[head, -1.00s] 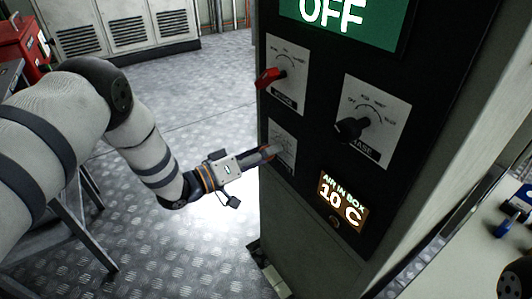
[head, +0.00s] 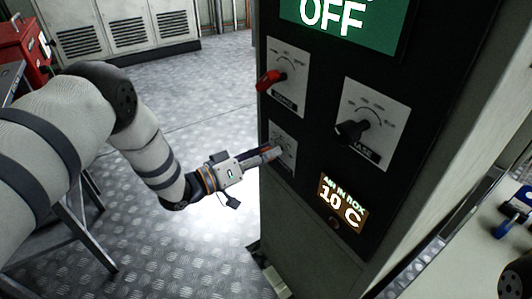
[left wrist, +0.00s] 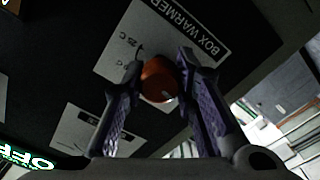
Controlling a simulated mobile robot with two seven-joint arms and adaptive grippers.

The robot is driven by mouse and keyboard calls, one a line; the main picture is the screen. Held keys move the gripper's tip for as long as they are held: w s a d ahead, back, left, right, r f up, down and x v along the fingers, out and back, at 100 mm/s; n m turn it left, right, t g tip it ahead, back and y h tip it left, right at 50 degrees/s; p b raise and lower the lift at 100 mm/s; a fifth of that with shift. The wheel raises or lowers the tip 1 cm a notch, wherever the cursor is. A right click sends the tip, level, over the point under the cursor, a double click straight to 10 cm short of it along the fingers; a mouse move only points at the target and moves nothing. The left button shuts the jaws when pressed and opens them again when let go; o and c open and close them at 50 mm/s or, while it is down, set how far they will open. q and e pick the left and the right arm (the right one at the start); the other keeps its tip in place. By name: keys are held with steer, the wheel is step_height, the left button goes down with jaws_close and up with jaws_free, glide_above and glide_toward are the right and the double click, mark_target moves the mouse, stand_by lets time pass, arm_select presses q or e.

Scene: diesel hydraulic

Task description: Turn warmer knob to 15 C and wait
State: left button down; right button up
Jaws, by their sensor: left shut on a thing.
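The warmer knob (left wrist: 158,82) is round and orange-brown, on a light plate lettered "BOX WARMER" (left wrist: 202,28) in the left wrist view. My left gripper (left wrist: 160,70) is shut on it, with one finger on each side. In the head view my left gripper (head: 274,153) reaches the lower left plate (head: 283,135) of the black panel and hides the knob there. The small display (head: 342,204) reads "AIR IN BOX 10 C". The knob's pointer setting cannot be made out.
Above the plate is a red knob (head: 270,80), and to the right a black knob (head: 350,131). A green screen (head: 345,22) reads "OFF". A bench (head: 470,240) stands at right. Open metal floor (head: 200,100) lies left of the cabinet.

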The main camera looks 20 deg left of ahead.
arm_select(q)
steer(key=m+p, duration=0.1)
steer(key=m, duration=0.3)
steer(key=shift+r, duration=0.1)
steer(key=m+p, duration=0.1)
steer(key=m, duration=0.7)
steer(key=shift+p, duration=0.4)
steer(key=shift+m+p, duration=0.3)
steer(key=shift+m, duration=1.7)
arm_select(e)
steer(key=shift+t, duration=0.5)
steer(key=shift+w+v, duration=0.2)
steer(key=shift+v, duration=0.8)
steer(key=shift+w+v, duration=0.15)
steer(key=shift+v, duration=0.9)
steer(key=shift+f, duration=0.15)
arm_select(q)
steer(key=c, duration=1.3)
jaws_free()
steer(key=shift+s, duration=0.1)
